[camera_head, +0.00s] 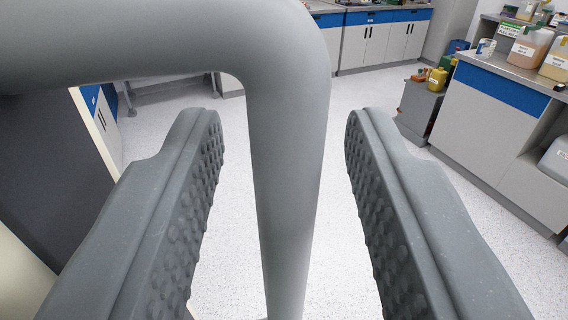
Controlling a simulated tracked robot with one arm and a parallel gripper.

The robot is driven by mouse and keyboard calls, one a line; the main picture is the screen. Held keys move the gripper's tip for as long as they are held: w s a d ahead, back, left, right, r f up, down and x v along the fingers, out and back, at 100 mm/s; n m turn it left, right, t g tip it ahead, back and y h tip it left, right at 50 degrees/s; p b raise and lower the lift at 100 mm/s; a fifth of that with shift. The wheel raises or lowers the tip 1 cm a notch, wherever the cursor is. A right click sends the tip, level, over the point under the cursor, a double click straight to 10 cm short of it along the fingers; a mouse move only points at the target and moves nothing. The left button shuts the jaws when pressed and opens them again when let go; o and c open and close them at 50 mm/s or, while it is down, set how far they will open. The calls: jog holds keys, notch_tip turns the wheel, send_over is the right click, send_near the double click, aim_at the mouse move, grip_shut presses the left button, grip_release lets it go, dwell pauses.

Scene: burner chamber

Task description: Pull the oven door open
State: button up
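A thick grey bar, which looks like the oven door's handle (287,200), comes in from the upper left. It bends and runs down the middle of the view. My gripper (283,125) is open, with one ridged grey finger on each side of the bar's vertical part. A gap shows between the bar and each finger, wider on the left. A dark panel with a cream edge (45,160) stands at the far left, partly behind the left finger; it may be the oven door or the oven's side. The bar's lower end is out of view.
The pale speckled floor (255,150) beyond the bar is clear. A bench (495,115) with several bottles and jugs stands at the right. A grey box with a yellow container (437,80) stands beside it. Blue and white cabinets (375,45) line the back.

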jog(key=s+p, duration=0.3)
jog(key=s, duration=1)
jog(key=shift+d, duration=0.3)
jog(key=shift+s, duration=0.1)
jog(key=shift+s, duration=0.1)
